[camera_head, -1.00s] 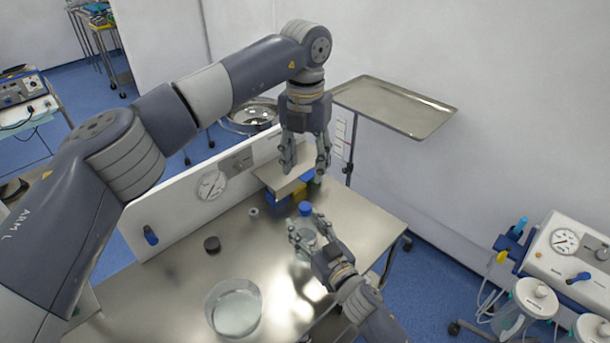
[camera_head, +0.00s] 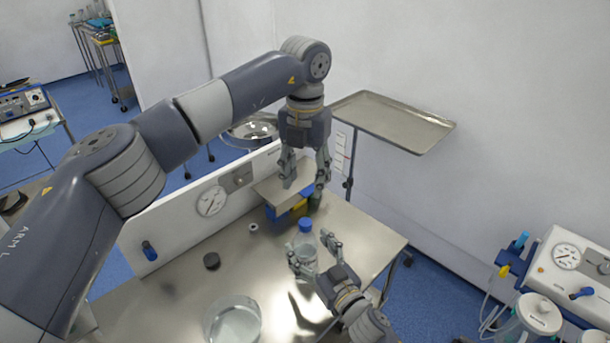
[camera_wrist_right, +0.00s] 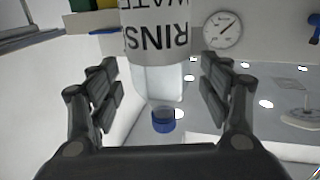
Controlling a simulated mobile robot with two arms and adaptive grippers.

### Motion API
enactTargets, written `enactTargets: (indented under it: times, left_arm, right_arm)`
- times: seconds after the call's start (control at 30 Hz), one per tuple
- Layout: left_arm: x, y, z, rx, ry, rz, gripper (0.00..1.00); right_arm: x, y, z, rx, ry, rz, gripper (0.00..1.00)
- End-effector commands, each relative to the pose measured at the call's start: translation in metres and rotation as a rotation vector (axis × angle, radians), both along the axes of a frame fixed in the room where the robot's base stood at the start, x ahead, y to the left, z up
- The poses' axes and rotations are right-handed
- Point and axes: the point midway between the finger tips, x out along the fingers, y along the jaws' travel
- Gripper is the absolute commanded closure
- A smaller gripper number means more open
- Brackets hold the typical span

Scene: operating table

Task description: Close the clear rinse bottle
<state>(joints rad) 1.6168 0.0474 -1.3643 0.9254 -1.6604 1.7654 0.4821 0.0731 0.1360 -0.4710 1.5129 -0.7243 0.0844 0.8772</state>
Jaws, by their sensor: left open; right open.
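The clear rinse bottle (camera_head: 307,246) stands upright on the steel table. A blue cap (camera_head: 305,225) shows at its top; I cannot tell how tightly it sits. In the right wrist view the bottle appears upside down, with a white label (camera_wrist_right: 155,40) and the cap (camera_wrist_right: 163,121) at the lower end. My right gripper (camera_head: 311,250) is open, its fingers on either side of the bottle, with gaps visible in the wrist view (camera_wrist_right: 155,95). My left gripper (camera_head: 303,188) is open and empty, pointing down, above the cap in the picture.
A small ring-shaped piece (camera_head: 253,227) lies farther back. A white panel with a gauge (camera_head: 211,201) edges the table. A steel tray (camera_head: 395,122) stands behind.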

Motion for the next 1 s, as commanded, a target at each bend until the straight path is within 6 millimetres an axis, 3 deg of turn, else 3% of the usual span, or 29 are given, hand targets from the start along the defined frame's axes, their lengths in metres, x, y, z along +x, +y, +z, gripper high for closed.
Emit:
enactTargets:
  times: [0.2, 0.43, 0.63, 1.0]
  left_arm:
    - [0.000, 0.000, 0.000, 0.000, 0.000, 0.000, 0.54]
    - [0.000, 0.000, 0.000, 0.000, 0.000, 0.000, 0.54]
    - [0.000, 0.000, 0.000, 0.000, 0.000, 0.000, 0.54]
    - [0.000, 0.000, 0.000, 0.000, 0.000, 0.000, 0.54]
  right_arm:
    - [-0.043, -0.024, -0.002, -0.001, 0.004, 0.001, 0.28]
    - [-0.076, -0.044, -0.001, 0.000, 0.002, 0.001, 0.28]
    - [-0.087, -0.050, 0.000, 0.000, 0.001, 0.000, 0.28]
    - [-0.088, -0.050, 0.000, 0.000, 0.001, 0.000, 0.28]
